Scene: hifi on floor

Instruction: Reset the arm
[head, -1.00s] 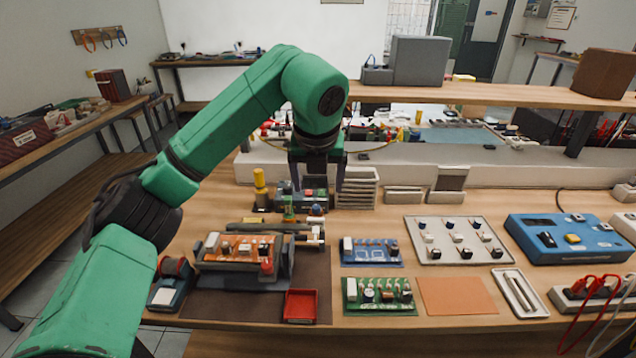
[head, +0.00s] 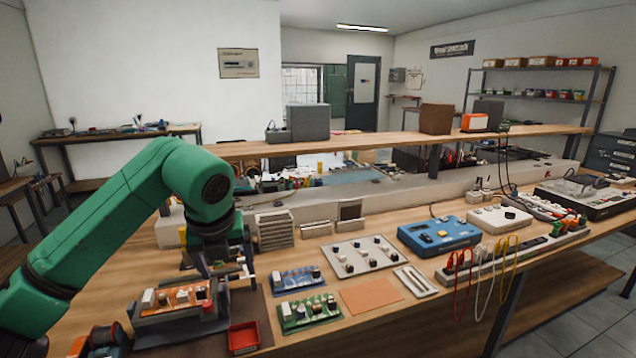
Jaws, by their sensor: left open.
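My left gripper (head: 222,272) hangs from the green arm at the left of the head view. Its dark fingers point down over the back left part of the workbench and are open, with nothing seen between them. Just in front of it sits an orange circuit board (head: 178,298) on a dark grey holder. The gripper partly hides the fixture behind that board, and I cannot tell whether the fingers touch it. My right gripper is not in view.
A red tray (head: 243,337), a blue board (head: 297,280) and a green board (head: 308,312) lie right of the holder. A grey panel with knobs (head: 358,256), a blue box (head: 432,236) and a power strip with cables (head: 478,266) stand farther right. A raised shelf (head: 380,141) runs behind.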

